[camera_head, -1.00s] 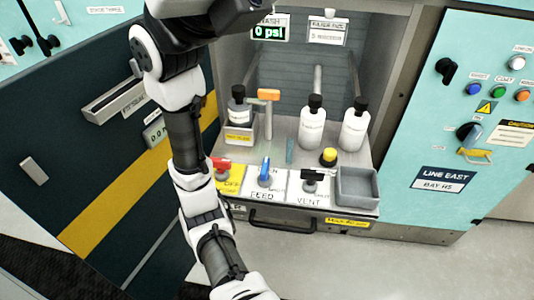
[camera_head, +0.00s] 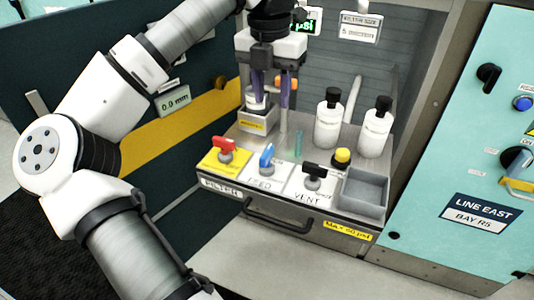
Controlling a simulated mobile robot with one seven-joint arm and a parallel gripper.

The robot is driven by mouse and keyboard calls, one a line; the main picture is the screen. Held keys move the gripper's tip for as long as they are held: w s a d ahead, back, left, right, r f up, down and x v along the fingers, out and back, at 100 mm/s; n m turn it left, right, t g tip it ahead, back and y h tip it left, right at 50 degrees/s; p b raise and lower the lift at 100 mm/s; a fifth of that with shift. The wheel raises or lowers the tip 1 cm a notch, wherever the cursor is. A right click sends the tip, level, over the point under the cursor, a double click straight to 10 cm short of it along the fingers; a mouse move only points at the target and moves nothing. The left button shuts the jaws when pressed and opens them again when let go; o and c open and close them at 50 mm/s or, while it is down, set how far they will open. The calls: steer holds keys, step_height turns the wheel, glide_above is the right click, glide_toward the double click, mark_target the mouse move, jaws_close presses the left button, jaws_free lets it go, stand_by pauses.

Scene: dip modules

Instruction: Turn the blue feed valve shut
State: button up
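The blue feed valve (camera_head: 267,156) stands on a white plate labelled FEED (camera_head: 260,183) at the front of the bench, between a red-handled valve (camera_head: 224,146) and a black-handled vent valve (camera_head: 314,170). Its short blue lever runs roughly front to back, slightly slanted in the picture. My gripper (camera_head: 271,100) points down, with its two purple fingers spread apart and nothing between them that it holds. It hangs above and behind the blue valve, clear of it. The fingers partly hide the small bottle and the orange-handled tap behind.
Two white bottles with black caps (camera_head: 328,125) (camera_head: 374,130) stand at the back right. A yellow knob (camera_head: 342,157) and a grey open bin (camera_head: 366,190) are right of the vent valve. A front handle rail (camera_head: 278,220) runs below. Space directly above the valves is free.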

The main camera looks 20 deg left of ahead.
mark_target(267, 151)
steer(key=f, duration=0.4)
steer(key=f+b, duration=0.1)
steer(key=f, duration=0.4)
steer(key=a+f+b, duration=0.1)
steer(key=f, duration=0.4)
steer(key=shift+s, duration=0.15)
jaws_close()
